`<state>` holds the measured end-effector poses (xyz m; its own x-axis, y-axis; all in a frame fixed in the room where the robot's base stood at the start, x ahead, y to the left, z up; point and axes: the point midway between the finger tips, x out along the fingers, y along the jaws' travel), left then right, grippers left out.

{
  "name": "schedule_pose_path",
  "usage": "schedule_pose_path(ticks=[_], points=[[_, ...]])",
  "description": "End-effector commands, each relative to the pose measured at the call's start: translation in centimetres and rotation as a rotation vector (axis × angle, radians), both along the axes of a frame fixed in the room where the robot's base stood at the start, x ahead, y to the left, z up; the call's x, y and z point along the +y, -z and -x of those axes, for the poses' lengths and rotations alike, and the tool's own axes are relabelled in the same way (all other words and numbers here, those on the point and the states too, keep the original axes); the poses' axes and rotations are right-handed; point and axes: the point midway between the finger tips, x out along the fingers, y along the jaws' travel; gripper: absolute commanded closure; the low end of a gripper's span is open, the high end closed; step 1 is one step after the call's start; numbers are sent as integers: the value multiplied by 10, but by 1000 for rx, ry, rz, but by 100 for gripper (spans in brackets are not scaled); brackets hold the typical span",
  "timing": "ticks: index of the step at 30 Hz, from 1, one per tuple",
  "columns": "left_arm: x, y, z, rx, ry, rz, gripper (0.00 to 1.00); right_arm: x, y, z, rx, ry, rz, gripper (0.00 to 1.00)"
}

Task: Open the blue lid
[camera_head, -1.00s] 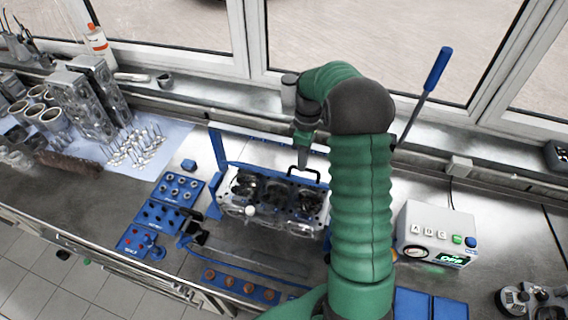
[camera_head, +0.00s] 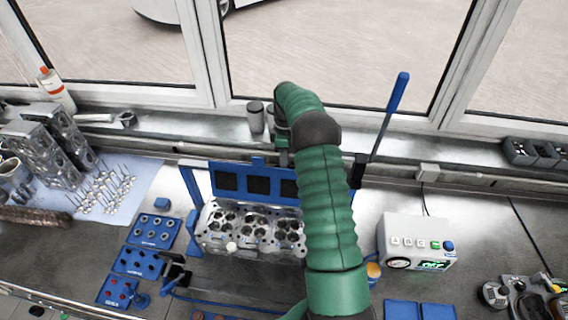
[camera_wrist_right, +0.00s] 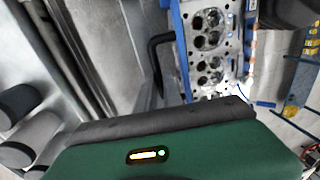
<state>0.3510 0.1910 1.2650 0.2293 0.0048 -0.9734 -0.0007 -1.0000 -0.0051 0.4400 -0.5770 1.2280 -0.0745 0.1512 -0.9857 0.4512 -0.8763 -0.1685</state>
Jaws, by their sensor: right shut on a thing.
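The blue lid (camera_head: 230,182), a frame with dark panels, stands raised, close to upright, behind the metal cylinder head (camera_head: 225,222). In the right wrist view the lid's blue edge (camera_wrist_right: 181,50) runs beside the cylinder head (camera_wrist_right: 209,50). A black bar handle (camera_wrist_right: 156,62) shows beside that edge. My right gripper (camera_head: 284,158) is at the lid's upper edge, shut on the lid's handle. Its fingertips and the grip itself are mostly hidden by the lid and my green arm. My left gripper is not in view.
Blue trays of small parts (camera_head: 153,232) lie left of the cylinder head. A pressure box (camera_head: 417,240) stands on the right. A long blue-handled lever (camera_head: 391,112) rises behind my right arm. Windows and a sill (camera_head: 200,118) bound the back.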

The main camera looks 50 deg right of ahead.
Motion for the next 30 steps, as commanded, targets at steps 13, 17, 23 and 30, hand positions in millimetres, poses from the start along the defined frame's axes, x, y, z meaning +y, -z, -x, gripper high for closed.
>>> schedule_pose_path(ticks=[13,17,23,30], points=[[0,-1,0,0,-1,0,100,-7,9,-3,4,-3,-7,100],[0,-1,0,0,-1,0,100,-7,9,-3,4,-3,-6,100],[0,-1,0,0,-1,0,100,-8,8,-3,2,-2,-3,72],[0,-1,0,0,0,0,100,-9,6,-2,0,-1,-1,68]])
